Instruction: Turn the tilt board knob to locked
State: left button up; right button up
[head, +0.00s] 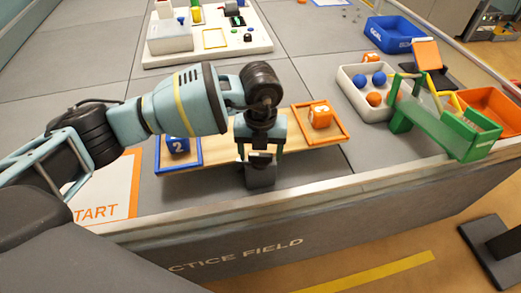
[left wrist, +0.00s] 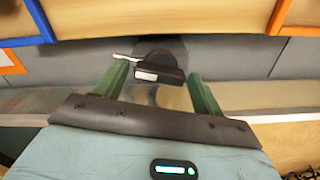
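The tilt board (head: 220,170) is a wooden plank with a blue tray (head: 161,165) at its left end and an orange tray (head: 341,130) at its right end. Its plank also shows in the left wrist view (left wrist: 160,18). A dark knob (left wrist: 160,64) with a white label and a thin light pointer toward the left sits at the board's near side. My left gripper (head: 262,158) is over the board's middle. In the left wrist view its green fingers (left wrist: 158,84) are open, one to each side of the knob, with gaps visible. My right gripper is out of view.
To the right are a white box of balls (head: 352,95), a green frame (head: 440,128) and an orange bin (head: 490,105). The field wall (head: 300,188) runs along the front.

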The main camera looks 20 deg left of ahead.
pick_arm(q)
jog(key=c, duration=0.8)
jog(key=shift+o, duration=0.2)
jog(key=shift+m, duration=0.3)
jog(key=m+p, duration=0.1)
jog(key=m, duration=0.9)
jog(key=shift+m, duration=2.1)
